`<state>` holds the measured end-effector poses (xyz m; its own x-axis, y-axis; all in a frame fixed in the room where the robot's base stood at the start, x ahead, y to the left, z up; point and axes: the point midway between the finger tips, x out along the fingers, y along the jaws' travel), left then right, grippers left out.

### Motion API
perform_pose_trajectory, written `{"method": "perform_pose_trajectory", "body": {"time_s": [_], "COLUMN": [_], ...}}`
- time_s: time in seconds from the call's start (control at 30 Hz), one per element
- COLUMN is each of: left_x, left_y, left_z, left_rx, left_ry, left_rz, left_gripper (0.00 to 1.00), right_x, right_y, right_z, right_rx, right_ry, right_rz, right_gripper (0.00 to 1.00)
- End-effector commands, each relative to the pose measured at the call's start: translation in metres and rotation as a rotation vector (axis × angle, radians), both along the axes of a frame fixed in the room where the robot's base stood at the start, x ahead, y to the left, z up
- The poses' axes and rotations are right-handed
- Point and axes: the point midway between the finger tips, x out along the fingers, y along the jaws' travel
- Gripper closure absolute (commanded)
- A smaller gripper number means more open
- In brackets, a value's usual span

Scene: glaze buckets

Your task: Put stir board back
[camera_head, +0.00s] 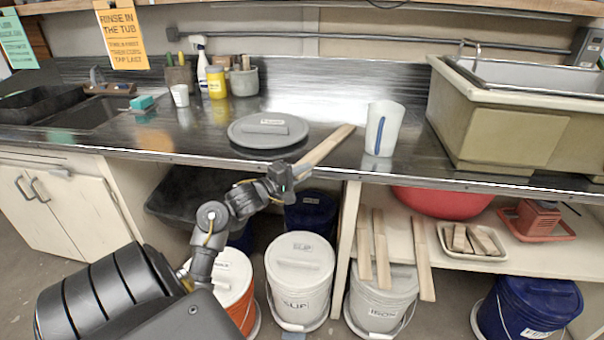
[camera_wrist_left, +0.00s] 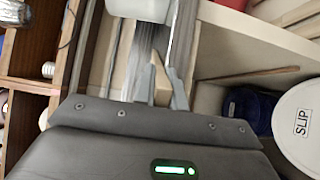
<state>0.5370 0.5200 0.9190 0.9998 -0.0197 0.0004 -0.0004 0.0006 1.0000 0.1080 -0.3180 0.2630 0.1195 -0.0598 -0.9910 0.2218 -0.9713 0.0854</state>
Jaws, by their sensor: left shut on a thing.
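My left gripper (camera_head: 291,176) is shut on a pale wooden stir board (camera_head: 328,144) at the counter's front edge. The board slants up and right from the jaws, beside the grey lid (camera_head: 267,130); I cannot tell whether it touches the counter. In the left wrist view the gripper (camera_wrist_left: 160,92) has a short piece of the board (camera_wrist_left: 160,75) between its fingers. Several similar boards (camera_head: 380,250) lean out over the front of the lower shelf (camera_head: 460,268), below and right of the gripper. My right gripper is not in view.
A white pitcher (camera_head: 383,130) stands right of the board, near a large tub (camera_head: 520,120). Lidded buckets, including the slip bucket (camera_head: 300,285) and a grey one (camera_head: 381,305), stand below. A red bowl (camera_head: 443,202) and a tray (camera_head: 471,241) occupy the shelf.

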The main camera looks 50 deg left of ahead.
Motion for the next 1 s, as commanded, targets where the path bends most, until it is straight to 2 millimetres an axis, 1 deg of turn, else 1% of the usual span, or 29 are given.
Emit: {"method": "perform_pose_trajectory", "body": {"time_s": [0.23, 0.27, 0.4, 0.43, 0.8, 0.87, 0.93, 1.0], "left_x": [0.0, 0.0, 0.0, 0.0, -0.002, -0.01, -0.023, -0.038], "left_y": [0.0, 0.0, 0.0, 0.0, 0.001, 0.001, 0.001, 0.001], "left_z": [-0.001, -0.002, -0.002, -0.002, 0.001, 0.001, 0.0, 0.0], "left_rx": [-0.001, -0.001, 0.0, 0.0, 0.002, 0.002, 0.003, 0.002], "left_ry": [-0.001, 0.0, 0.0, 0.0, 0.001, 0.002, 0.004, 0.004], "left_rz": [0.0, 0.0, 0.0, 0.0, 0.001, 0.001, 0.001, 0.001], "left_gripper": [1.0, 0.86, 0.68, 0.66, 0.66, 0.66, 0.66, 0.66], "right_x": [-0.005, -0.006, -0.006, -0.005, -0.004, -0.003, -0.003, -0.008], "right_y": [-0.001, -0.002, -0.002, -0.002, 0.0, 0.001, 0.001, -0.002], "right_z": [0.0, 0.0, -0.001, -0.001, -0.001, 0.001, 0.002, 0.001], "right_rx": [-0.002, -0.002, -0.002, -0.002, -0.001, 0.001, 0.003, 0.0], "right_ry": [0.004, 0.005, 0.004, 0.004, 0.005, -0.001, -0.006, -0.001], "right_rz": [0.0, -0.001, 0.0, -0.001, -0.001, -0.001, -0.001, 0.0], "right_gripper": [0.64, 0.64, 0.64, 0.64, 0.64, 0.64, 0.64, 0.64]}}
